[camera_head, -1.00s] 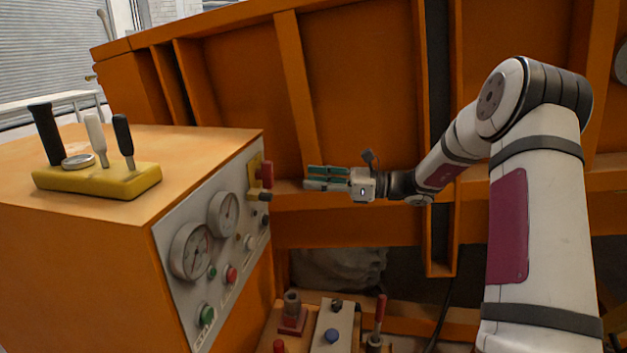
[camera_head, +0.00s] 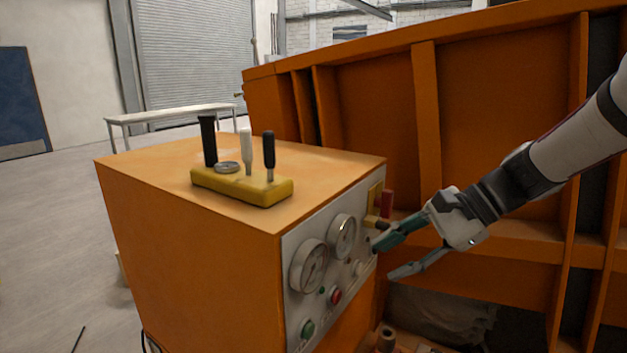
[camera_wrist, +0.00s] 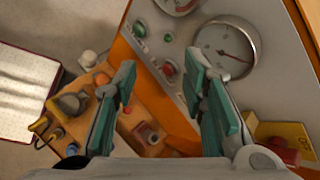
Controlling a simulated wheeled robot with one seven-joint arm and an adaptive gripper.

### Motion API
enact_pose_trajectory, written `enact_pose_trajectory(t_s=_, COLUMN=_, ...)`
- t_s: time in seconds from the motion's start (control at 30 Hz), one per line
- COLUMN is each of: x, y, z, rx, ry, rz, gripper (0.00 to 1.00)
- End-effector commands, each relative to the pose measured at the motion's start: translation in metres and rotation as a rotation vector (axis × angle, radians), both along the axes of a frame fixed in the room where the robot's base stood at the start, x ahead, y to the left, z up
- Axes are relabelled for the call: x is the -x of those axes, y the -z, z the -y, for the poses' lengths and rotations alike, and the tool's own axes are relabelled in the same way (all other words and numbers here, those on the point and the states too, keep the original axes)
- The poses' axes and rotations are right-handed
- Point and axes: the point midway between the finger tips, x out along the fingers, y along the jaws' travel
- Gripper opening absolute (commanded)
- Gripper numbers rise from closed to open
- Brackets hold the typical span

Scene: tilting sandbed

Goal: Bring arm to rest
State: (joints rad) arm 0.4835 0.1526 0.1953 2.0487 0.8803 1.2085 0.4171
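My gripper (camera_head: 388,258) is at the right of the orange control cabinet (camera_head: 190,262), in front of its grey gauge panel (camera_head: 318,312). Its teal fingers are spread apart with nothing between them. In the wrist view my gripper (camera_wrist: 165,90) is also open, with the gauge panel (camera_wrist: 165,22) beyond the fingers. The upper finger looks close to the red switch (camera_head: 387,203) and its yellow plate. I cannot tell whether they touch. My arm reaches in from the right edge.
A yellow lever block (camera_head: 240,187) with three levers sits on the cabinet top. The large orange sandbed wall (camera_head: 375,120) stands behind my arm. A lower control box (camera_wrist: 100,115) shows in the wrist view. Open floor (camera_head: 60,220) lies left of the cabinet.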

Motion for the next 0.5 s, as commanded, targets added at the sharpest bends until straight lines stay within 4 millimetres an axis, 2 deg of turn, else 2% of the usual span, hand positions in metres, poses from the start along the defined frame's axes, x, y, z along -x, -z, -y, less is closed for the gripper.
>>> enact_pose_trajectory(t_s=0.03, x=0.016, y=-0.003, z=-0.005, rx=0.064, ry=-0.050, rz=0.032, gripper=0.38)
enact_pose_trajectory(t_s=0.23, x=0.072, y=-0.005, z=-0.008, rx=0.304, ry=-0.243, rz=0.156, gripper=0.38)
enact_pose_trajectory(t_s=0.5, x=0.138, y=-0.008, z=0.006, rx=0.603, ry=-0.499, rz=0.338, gripper=0.38)
